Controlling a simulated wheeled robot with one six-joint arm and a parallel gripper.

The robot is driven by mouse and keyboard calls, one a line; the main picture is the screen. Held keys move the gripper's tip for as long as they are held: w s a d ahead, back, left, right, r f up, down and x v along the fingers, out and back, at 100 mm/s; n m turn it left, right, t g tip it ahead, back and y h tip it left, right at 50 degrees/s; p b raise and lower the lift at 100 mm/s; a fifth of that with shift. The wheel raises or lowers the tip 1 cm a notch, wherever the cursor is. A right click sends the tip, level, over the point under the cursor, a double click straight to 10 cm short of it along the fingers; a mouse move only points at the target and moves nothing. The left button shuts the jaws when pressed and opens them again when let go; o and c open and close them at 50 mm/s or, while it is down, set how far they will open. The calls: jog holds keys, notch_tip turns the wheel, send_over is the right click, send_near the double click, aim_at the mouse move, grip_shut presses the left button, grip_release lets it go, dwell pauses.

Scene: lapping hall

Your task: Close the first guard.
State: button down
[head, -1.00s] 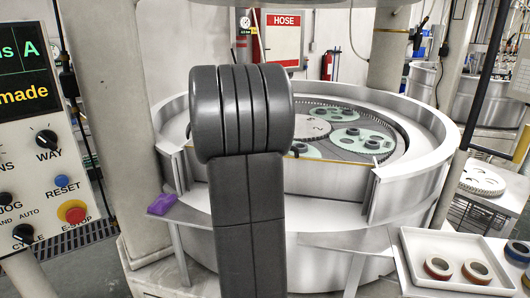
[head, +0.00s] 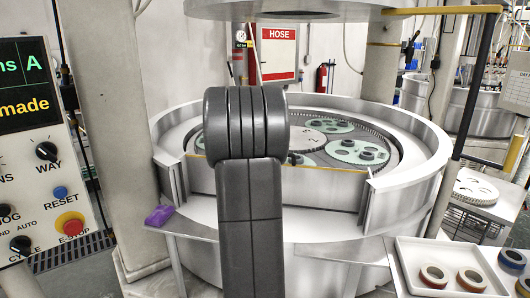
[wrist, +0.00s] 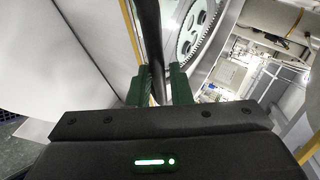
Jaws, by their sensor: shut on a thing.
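The lapping machine (head: 425,175) stands ahead with its round basin open at the top. A low, pale panel with a yellow top edge (head: 335,186) spans its front opening between two uprights; this looks like the guard. My arm stands in front of the panel's left part and hides my gripper in the head view. In the wrist view my gripper (wrist: 158,88) has its two green fingers closed on an upright dark bar (wrist: 154,40). A yellow-edged surface shows to the left of the bar. Whether the bar belongs to the guard cannot be told.
A control panel (head: 45,150) stands at the left. A purple cloth (head: 159,215) lies on the ledge. A white tray (head: 410,258) with rings is at the lower right. A dark pole (head: 476,95) rises on the right, and a round plate (head: 290,8) hangs overhead.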

jog(key=shift+w+d+r, duration=0.1)
jog(key=shift+w+r, duration=0.1)
jog(key=shift+r, duration=0.3)
jog(key=shift+w+r, duration=0.15)
jog(key=shift+r, duration=0.35)
jog(key=c, duration=1.6)
grip_release()
jog(key=shift+c, duration=0.2)
jog(key=shift+o, duration=1.2)
jog(key=shift+w+d+f, duration=0.2)
jog(key=shift+w+f, duration=0.05)
jog(key=shift+w, duration=0.2)
jog(key=shift+s+a+r, duration=0.2)
jog(key=shift+s+a, duration=0.1)
jog(key=shift+a, duration=0.05)
jog(key=b+v, duration=0.2)
jog(key=v, duration=1)
jog(key=shift+s+a, duration=0.15)
jog(key=shift+s, duration=0.35)
jog(key=shift+f, duration=0.1)
